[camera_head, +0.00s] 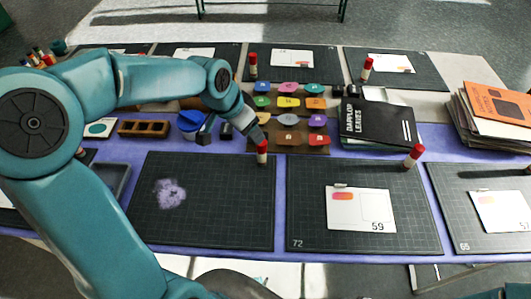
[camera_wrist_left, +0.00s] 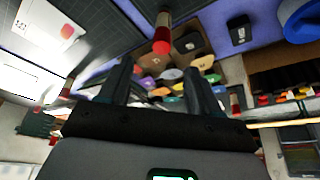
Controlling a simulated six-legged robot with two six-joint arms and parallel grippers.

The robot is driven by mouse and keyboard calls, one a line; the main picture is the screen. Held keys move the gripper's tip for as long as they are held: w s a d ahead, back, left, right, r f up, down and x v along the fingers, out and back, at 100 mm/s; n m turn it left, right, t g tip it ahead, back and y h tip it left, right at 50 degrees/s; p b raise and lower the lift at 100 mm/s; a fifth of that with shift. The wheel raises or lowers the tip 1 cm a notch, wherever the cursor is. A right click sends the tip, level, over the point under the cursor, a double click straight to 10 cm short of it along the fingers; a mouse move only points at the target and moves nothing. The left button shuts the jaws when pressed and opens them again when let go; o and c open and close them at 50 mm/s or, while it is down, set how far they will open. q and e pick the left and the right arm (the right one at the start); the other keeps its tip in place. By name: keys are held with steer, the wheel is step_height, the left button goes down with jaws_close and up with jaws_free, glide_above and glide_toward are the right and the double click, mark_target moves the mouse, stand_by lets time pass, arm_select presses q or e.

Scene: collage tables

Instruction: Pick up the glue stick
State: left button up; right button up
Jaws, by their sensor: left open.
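The glue stick (camera_head: 263,152), white with a red cap, stands upright at the back right corner of the dark cutting mat with a purple smudge. In the left wrist view the glue stick (camera_wrist_left: 163,32) is just beyond the fingertips, roughly in line with the gap between them. My left gripper (camera_head: 257,132) is close above and behind its cap in the head view. In the wrist view my left gripper (camera_wrist_left: 158,78) is open, with nothing between its fingers. My right gripper is not in view.
Another glue stick (camera_head: 414,156) stands on the numbered mat at right. Dark books (camera_head: 380,122) lie behind.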

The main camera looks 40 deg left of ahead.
mark_target(261, 148)
arm_select(q)
steer(key=x, duration=1.3)
steer(key=shift+a+f, duration=0.1)
steer(key=shift+a, duration=0.1)
steer(key=shift+s, duration=0.1)
steer(key=c, duration=1.1)
